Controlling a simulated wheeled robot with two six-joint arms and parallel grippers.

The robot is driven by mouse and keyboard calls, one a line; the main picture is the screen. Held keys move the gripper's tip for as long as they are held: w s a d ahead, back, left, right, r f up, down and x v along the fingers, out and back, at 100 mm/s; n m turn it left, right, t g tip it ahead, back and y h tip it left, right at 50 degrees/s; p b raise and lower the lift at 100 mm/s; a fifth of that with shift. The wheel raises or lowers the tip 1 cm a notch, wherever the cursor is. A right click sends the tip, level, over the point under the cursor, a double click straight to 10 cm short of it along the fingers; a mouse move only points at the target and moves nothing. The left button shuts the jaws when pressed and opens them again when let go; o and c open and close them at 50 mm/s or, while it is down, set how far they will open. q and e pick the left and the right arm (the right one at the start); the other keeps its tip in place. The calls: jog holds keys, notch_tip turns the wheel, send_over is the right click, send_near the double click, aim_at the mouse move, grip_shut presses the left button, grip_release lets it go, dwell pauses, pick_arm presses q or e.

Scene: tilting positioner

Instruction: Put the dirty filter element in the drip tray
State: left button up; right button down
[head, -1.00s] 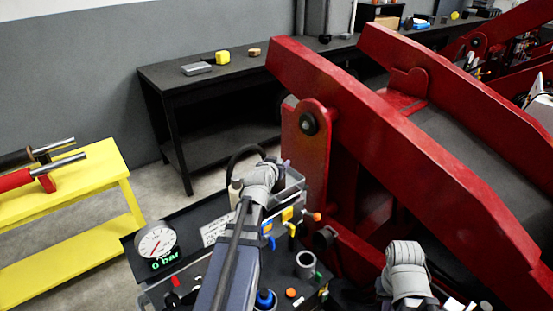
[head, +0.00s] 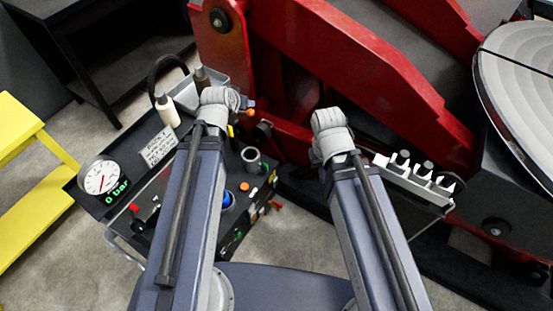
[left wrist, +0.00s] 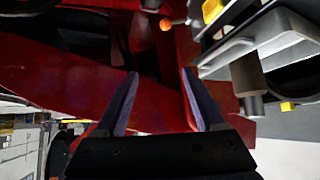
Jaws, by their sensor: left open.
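I cannot pick out the dirty filter element for certain. A grey hollow cylinder (head: 251,160) stands on the dark cart top (head: 150,133). My left gripper (left wrist: 160,74) is open and empty in the left wrist view, facing red metalwork. In the head view it is mostly hidden beyond its wrist, beside the tray. My right gripper (head: 325,112) is in front of the red frame; its fingers are hidden behind the wrist.
A pressure gauge (head: 101,177) reading 0 bar stands at the cart's left. A red frame (head: 350,60) rises behind.

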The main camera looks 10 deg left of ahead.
pick_arm(q)
jog(key=s+d+f+m+g, duration=0.2)
jog(key=s+d+f+g, duration=0.1)
jog(key=s+d, duration=0.5)
jog(key=s+d+f+m+g+y, duration=0.1)
jog(key=s+d+f+g, duration=0.2)
jog(key=s+d+g, duration=0.3)
jog(key=s+d, duration=0.2)
jog(key=s, duration=0.3)
jog(key=shift+m+y, duration=0.3)
jog(key=shift+m, duration=0.1)
jog(key=shift+w+a, duration=0.1)
